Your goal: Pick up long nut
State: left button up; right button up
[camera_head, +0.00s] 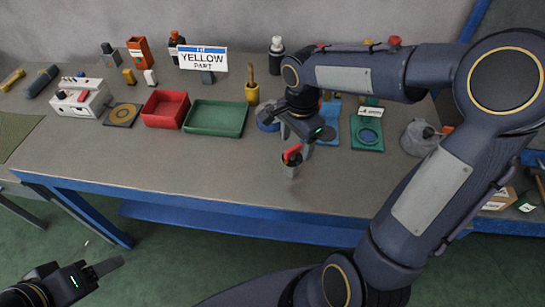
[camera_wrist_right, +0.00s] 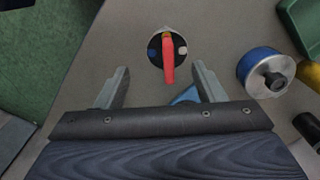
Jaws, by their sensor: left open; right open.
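I cannot pick out the long nut with certainty in either view. A small grey cup-like piece with a black top and a red lever (camera_head: 291,160) stands upright near the table's front. In the right wrist view the red lever (camera_wrist_right: 168,60) lies ahead of and between my right fingertips. My right gripper (camera_head: 303,138) is open just above and behind this piece, pointing down; its two fingers (camera_wrist_right: 160,72) are apart with nothing visible clamped between them. My left gripper (camera_head: 103,267) is open and empty, low in front of the table at the left.
A red tray (camera_head: 165,110) and a green tray (camera_head: 216,118) lie mid-table. A blue round part with a black knob (camera_wrist_right: 265,72) is close to my right gripper. The table front left of centre is clear.

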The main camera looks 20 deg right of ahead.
aim_at(292, 158)
jog(key=shift+w+a+f, duration=0.1)
jog(key=shift+w+f, duration=0.1)
jog(key=shift+f, duration=1.05)
jog(key=shift+w+f+p, duration=0.15)
jog(key=shift+f+p, duration=0.1)
jog(key=shift+f, duration=1.15)
jog(key=shift+w+f+p, duration=0.15)
jog(key=shift+f+p, duration=0.1)
jog(key=shift+f, duration=1.1)
jog(key=c, duration=1.4)
jog(key=shift+o, duration=0.2)
jog(key=shift+r, duration=0.15)
